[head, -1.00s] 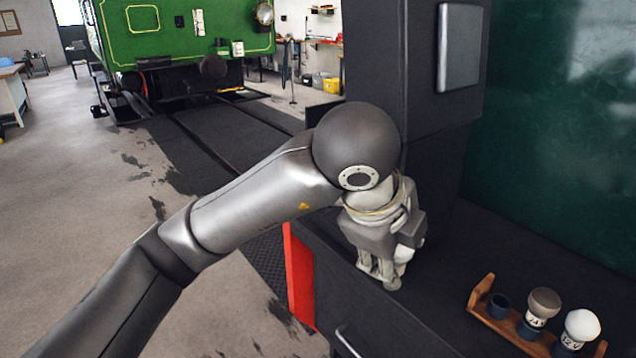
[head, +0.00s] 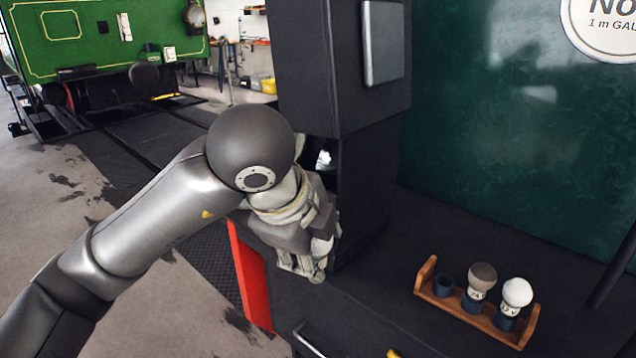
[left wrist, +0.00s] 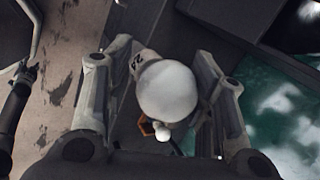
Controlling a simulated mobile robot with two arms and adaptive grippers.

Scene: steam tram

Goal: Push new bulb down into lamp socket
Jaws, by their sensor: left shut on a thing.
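In the left wrist view a bulb with a round white glass (left wrist: 168,90) and a collar marked 24 sits between the fingers of my left gripper (left wrist: 163,98). The gripper is shut on it. In the head view my left gripper (head: 303,268) points down beside the dark lamp housing, above the front edge of the dark bench. Its fingers mostly hide the bulb there. A bright shiny part (head: 324,159) shows in the housing's opening behind the gripper. I cannot make out the lamp socket for certain. My right gripper is not in view.
The tall dark housing (head: 350,100) stands close to my gripper. An open red panel (head: 250,275) hangs at the bench front.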

